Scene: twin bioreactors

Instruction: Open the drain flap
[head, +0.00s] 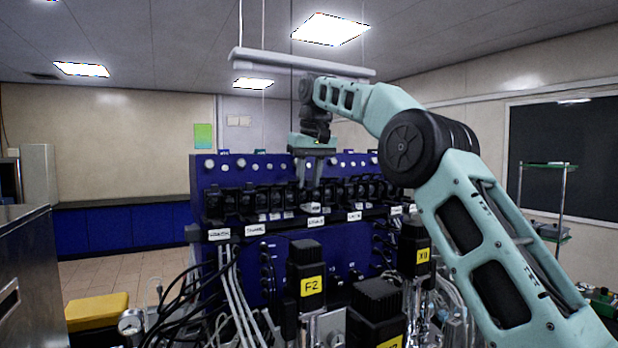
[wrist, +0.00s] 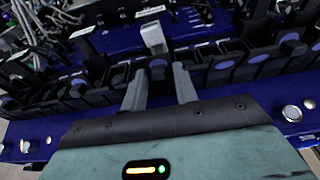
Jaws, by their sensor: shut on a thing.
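My gripper (head: 309,184) reaches down from above onto the row of black pump heads (head: 250,200) on the blue panel. In the wrist view my gripper (wrist: 160,84) has its two grey fingers apart, with a black flap (wrist: 158,71) of one pump head between them. The flap has a bluish round mark. The fingers are closed on it, though the contact is partly hidden. I cannot read a label that marks it as the drain flap. A pale grey block (wrist: 153,36) sticks out just beyond it; it also shows in the head view (head: 314,208).
Similar black pump heads (wrist: 222,62) stand close on both sides. White labels (head: 220,234) run along the ledge below. Round knobs (head: 210,163) line the blue panel's top. Black motors (head: 307,262), cables and tubes crowd the front. A white bar (head: 300,64) hangs above.

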